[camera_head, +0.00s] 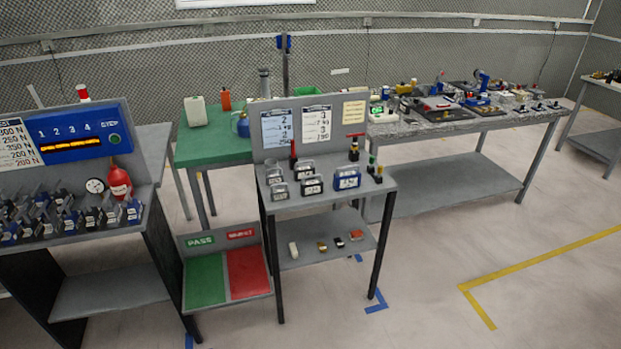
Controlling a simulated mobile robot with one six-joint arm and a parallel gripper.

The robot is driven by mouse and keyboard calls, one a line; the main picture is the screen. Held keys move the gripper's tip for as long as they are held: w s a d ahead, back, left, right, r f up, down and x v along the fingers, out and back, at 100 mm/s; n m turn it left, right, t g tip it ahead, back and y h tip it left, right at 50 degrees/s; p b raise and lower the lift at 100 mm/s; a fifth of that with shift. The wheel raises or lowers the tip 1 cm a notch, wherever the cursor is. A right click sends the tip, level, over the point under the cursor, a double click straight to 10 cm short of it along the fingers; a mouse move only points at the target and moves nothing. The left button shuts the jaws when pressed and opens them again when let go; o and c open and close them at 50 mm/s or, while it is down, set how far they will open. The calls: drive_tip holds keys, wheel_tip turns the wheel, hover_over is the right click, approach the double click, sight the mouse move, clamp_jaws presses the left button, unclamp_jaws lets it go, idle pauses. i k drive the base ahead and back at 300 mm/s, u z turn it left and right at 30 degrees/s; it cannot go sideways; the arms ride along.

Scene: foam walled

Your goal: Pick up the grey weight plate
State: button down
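I cannot single out a grey weight plate for certain. On the small grey stand (280,207) in the middle are several small labelled blocks with handles. One is a blue block (346,179) at the right. A dark grey block (311,185) and a lighter grey block (280,192) stand to its left, with others behind them. Any of the grey ones could be the plate, but the labels are too small to read. My gripper is not in view.
A left bench (100,238) holds many small blue and dark units and a red extinguisher (119,182). A green and red PASS/REJECT tray (205,281) stands between bench and stand. Long grey table (500,122) is at back right. Floor (420,300) is clear at front right.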

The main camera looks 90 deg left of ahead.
sight(285, 194)
drive_tip(key=u, duration=0.95)
drive_tip(key=k, duration=0.8)
drive_tip(key=u, duration=1.9)
drive_tip(key=i, duration=0.95)
drive_tip(key=u, duration=0.2)
drive_tip(key=k, duration=0.65)
drive_tip(key=z, duration=0.2)
